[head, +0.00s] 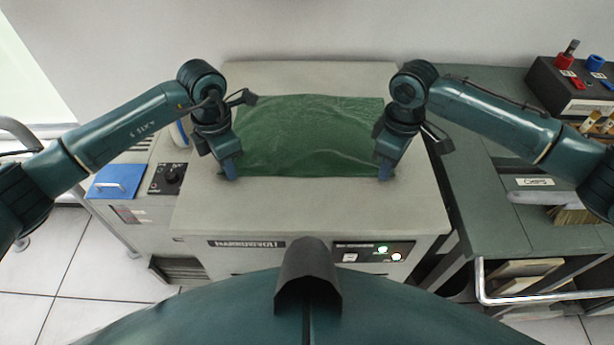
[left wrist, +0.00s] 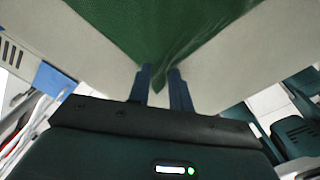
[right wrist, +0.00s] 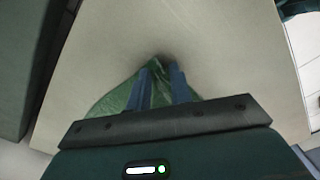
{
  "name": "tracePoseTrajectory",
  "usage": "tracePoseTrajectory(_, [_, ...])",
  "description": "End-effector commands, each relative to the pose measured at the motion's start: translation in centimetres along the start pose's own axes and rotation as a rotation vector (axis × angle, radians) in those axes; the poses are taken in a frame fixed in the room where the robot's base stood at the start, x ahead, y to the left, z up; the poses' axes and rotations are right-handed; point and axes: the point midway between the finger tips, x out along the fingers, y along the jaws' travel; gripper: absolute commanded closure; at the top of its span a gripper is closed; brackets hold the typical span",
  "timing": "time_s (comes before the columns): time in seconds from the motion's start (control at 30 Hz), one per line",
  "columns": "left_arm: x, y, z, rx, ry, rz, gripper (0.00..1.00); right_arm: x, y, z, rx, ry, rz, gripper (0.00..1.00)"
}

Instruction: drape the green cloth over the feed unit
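The green cloth (head: 308,135) lies spread over the middle of the pale top of the feed unit (head: 310,210), lightly wrinkled. My left gripper (head: 230,172) is at the cloth's near left corner. My right gripper (head: 385,172) is at the near right corner. In the right wrist view its fingers (right wrist: 162,80) are close together with bunched cloth (right wrist: 118,98) between and beside them. The unit's front panel is uncovered.
A green bench (head: 500,215) with a tool box (head: 570,90) and papers stands on the right. A side cabinet with a blue pad (head: 117,181) and a black knob (head: 172,175) stands on the left. A wall is behind the unit.

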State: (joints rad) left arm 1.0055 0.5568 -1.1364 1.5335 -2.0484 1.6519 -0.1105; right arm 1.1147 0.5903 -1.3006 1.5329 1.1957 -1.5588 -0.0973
Motion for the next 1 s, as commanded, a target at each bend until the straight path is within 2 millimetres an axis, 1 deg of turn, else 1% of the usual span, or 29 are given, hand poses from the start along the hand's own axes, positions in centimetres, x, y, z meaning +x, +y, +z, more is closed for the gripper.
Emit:
tracePoseTrajectory(0.07, [0.11,-0.02,-0.06,0.0,0.002,-0.001,0.83,0.2,-0.07,0.1,0.0,-0.004,-0.002,0.83])
tracePoseTrajectory(0.47, [0.13,-0.02,-0.07,0.0,0.003,-0.001,1.0,0.25,-0.07,0.13,0.0,-0.005,-0.003,1.0])
tracePoseTrajectory(1.0, [0.0,0.01,-0.09,-0.001,0.003,0.0,1.0,0.16,-0.04,0.19,0.001,-0.007,-0.002,1.0])
